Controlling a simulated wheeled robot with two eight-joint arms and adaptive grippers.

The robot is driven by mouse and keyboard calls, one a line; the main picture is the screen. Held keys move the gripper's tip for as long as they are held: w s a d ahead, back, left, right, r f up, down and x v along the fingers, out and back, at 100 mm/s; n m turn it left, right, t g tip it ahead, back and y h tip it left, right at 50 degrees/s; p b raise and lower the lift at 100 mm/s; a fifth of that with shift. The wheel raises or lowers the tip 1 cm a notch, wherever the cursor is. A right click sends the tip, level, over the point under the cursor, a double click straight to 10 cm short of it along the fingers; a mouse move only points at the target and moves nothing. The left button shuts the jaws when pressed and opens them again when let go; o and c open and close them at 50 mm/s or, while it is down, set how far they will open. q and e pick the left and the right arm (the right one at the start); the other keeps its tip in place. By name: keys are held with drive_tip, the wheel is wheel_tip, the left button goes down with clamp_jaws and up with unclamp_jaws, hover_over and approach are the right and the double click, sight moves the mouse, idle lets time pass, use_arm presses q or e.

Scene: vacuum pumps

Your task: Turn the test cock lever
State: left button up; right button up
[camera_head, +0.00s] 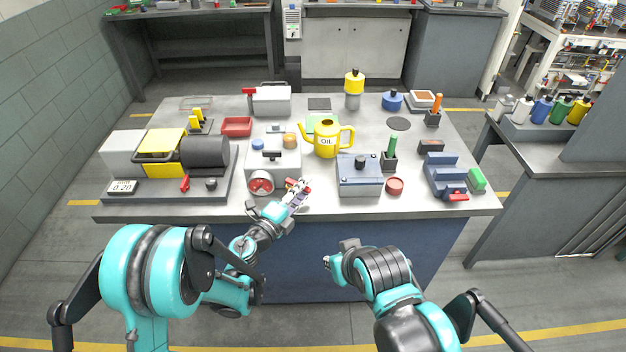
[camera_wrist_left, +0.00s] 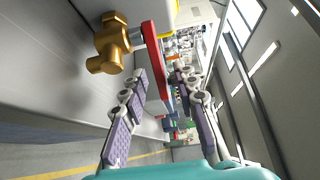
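The test cock shows in the left wrist view as a brass body (camera_wrist_left: 110,42) with a long red lever (camera_wrist_left: 160,60). In the head view the red lever (camera_head: 305,187) is small and partly hidden by my left gripper at the table's front edge. My left gripper (camera_head: 296,188) is open in the left wrist view (camera_wrist_left: 160,78), with one finger on each side of the lever. Whether the fingers touch it, I cannot tell. My right gripper (camera_head: 330,263) is low in front of the table, mostly hidden by its own arm; its fingers are not clear.
A pump unit with a round red-rimmed gauge (camera_head: 261,182) stands left of the gripper. A blue-grey box (camera_head: 359,178) stands to the right, and a yellow oil can (camera_head: 326,140) behind. A black motor with yellow cover (camera_head: 160,142) is at the left. Bare tabletop (camera_head: 420,205) lies front right.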

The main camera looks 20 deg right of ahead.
use_arm(q)
drive_tip(key=x, duration=0.4)
drive_tip(key=shift+w+b, duration=0.1)
drive_tip(key=shift+b, duration=0.25)
drive_tip(key=shift+r, duration=0.1)
clamp_jaws()
